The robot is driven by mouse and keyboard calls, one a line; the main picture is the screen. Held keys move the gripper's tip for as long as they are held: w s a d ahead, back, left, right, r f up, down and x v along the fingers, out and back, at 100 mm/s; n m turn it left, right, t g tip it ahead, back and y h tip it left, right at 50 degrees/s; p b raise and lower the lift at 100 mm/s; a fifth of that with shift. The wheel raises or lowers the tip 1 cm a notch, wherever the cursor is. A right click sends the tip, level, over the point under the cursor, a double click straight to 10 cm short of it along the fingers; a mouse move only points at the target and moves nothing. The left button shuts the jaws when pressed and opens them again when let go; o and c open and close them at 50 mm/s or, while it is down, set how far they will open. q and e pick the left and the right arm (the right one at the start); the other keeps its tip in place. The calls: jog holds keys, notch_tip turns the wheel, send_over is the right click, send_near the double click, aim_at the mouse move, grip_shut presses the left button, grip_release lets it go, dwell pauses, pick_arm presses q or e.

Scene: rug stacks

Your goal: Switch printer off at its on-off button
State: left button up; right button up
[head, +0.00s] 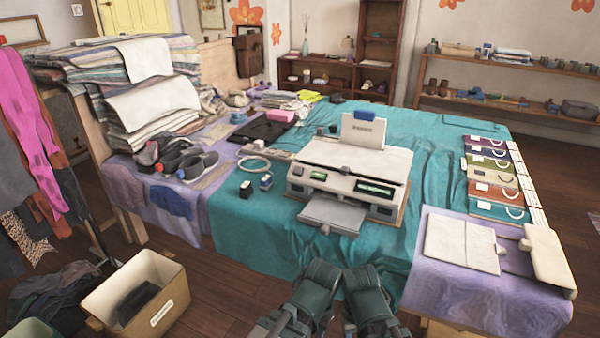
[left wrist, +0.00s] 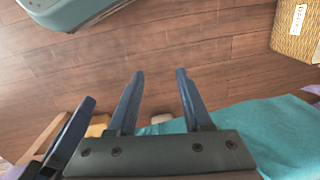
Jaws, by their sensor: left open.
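The printer (head: 350,172) is a pale, boxy machine on the teal cloth. White paper stands at its back and a grey tray (head: 332,212) sticks out at its front. I cannot pick out the on-off button. My left gripper (left wrist: 160,92) is open and empty above the floor beside the teal cloth. In the head view, dark parts of my arms rise at the bottom edge, apart from the printer; no fingertips show clearly. A dark finger, apparently my right gripper's, shows at the left wrist view's left.
The teal cloth (head: 250,222) is bare in front of the printer. Small dark blocks (head: 246,189) and a coiled cable (head: 254,164) lie left of it. A labelled bin (head: 172,300) stands on the floor.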

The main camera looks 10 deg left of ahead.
dwell(0.3)
pick_arm(q)
grip_shut()
dwell(1.6)
